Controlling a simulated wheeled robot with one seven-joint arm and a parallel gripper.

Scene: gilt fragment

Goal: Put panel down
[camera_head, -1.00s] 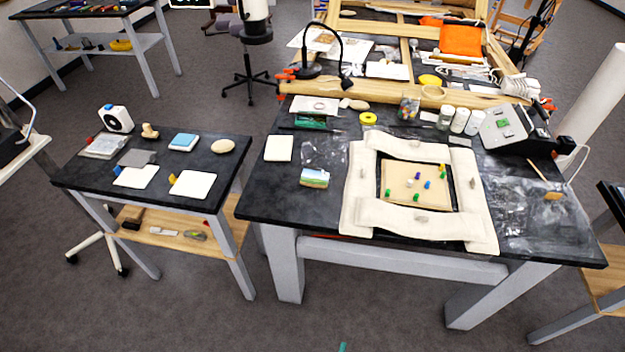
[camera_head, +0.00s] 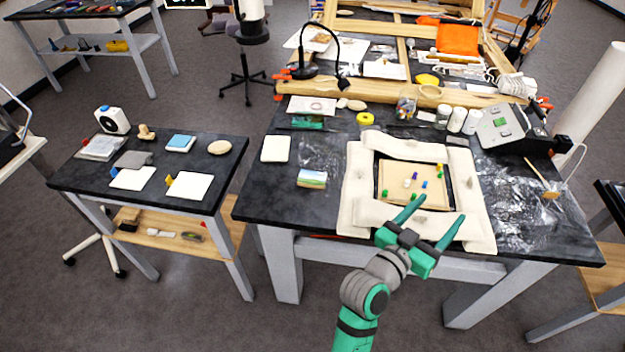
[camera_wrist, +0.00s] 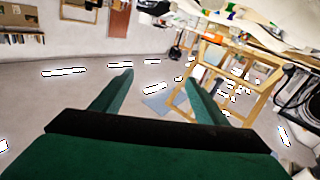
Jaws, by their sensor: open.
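My green gripper (camera_head: 443,208) is open and empty. It shows over the front edge of the white padded frame on the dark table. The gripper's two fingers also show in the wrist view (camera_wrist: 160,76), spread apart with nothing between them. A flat tan panel (camera_head: 400,175) lies inside the white padded frame (camera_head: 362,165), with several small coloured pegs on it. The gripper's fingers cover part of the panel's front edge. A small block with a painted landscape (camera_head: 312,179) lies left of the frame. I cannot tell which of these two the task calls the panel.
The dark table (camera_head: 265,205) has jars (camera_head: 457,120), a grey device (camera_head: 500,125) and a black lamp (camera_head: 325,60) at the back. Clear plastic sheet (camera_head: 525,205) lies at right. A side table (camera_head: 85,180) with small items stands left, with a floor gap between.

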